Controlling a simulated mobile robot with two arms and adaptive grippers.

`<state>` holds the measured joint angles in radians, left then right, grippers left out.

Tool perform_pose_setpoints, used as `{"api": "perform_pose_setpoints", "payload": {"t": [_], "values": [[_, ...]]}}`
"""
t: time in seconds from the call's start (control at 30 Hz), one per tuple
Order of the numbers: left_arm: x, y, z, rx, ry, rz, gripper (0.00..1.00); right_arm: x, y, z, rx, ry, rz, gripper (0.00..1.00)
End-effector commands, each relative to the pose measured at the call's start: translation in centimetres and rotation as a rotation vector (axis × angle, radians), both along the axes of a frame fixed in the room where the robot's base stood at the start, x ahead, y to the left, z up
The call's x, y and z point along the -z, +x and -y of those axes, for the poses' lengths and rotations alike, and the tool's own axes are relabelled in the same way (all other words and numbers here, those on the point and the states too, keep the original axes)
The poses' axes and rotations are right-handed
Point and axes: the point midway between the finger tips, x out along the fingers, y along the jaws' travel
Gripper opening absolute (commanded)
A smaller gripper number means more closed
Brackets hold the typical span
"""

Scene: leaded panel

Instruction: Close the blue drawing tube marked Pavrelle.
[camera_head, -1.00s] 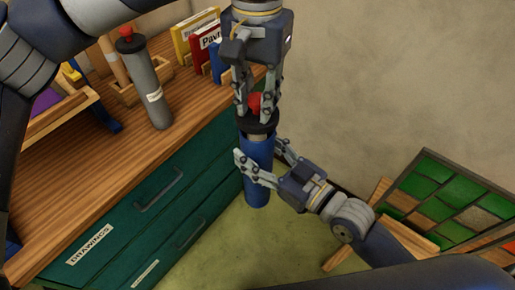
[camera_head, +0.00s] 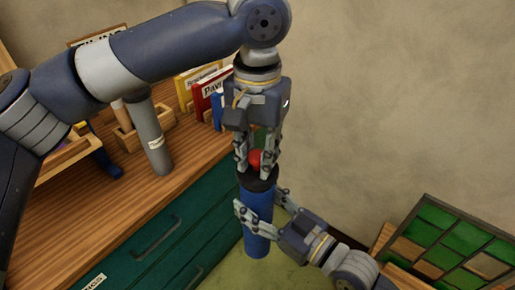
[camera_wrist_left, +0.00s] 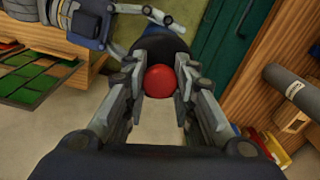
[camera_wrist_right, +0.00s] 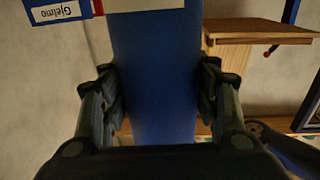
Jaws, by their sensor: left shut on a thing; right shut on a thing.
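The blue tube (camera_head: 258,238) stands roughly upright in front of the green drawers, clear of the worktop. My right gripper (camera_head: 264,212) is shut around its upper part; the tube also fills the middle of the right wrist view (camera_wrist_right: 155,70). The black cap (camera_head: 261,184) with a red knob (camera_head: 255,159) sits at the tube's top, with no gap visible between them. My left gripper (camera_head: 256,166) points down from above, shut on the red knob, which also shows between its fingers in the left wrist view (camera_wrist_left: 160,81). I cannot read a name on the tube.
A grey tube (camera_head: 152,135) stands on the wooden worktop (camera_head: 105,205) at left. A red book (camera_head: 207,95) and others stand behind it. Green drawers (camera_head: 185,240) lie below. A leaded green panel (camera_head: 465,240) leans at lower right.

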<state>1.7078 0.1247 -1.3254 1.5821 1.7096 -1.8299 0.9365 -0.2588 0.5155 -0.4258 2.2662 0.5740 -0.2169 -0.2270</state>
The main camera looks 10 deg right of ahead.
Motion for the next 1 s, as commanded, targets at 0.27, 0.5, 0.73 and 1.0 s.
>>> {"api": "perform_pose_setpoints", "payload": {"t": [0.27,0.5,0.73,1.0], "values": [[0.44,0.01,-0.01,0.0,0.0,0.001,0.09,-0.14,0.01,0.0,0.0,0.002,0.002,0.11],[0.42,0.0,0.0,0.0,-0.001,0.001,0.09,-0.14,0.01,0.0,0.0,0.002,0.002,0.11],[0.66,-0.02,0.01,0.0,0.0,0.0,0.09,-0.14,0.01,0.0,0.0,0.002,0.002,0.11],[1.2,-0.03,0.01,0.0,0.0,0.0,0.09,-0.14,0.01,0.0,0.0,0.002,0.002,0.11]]}}
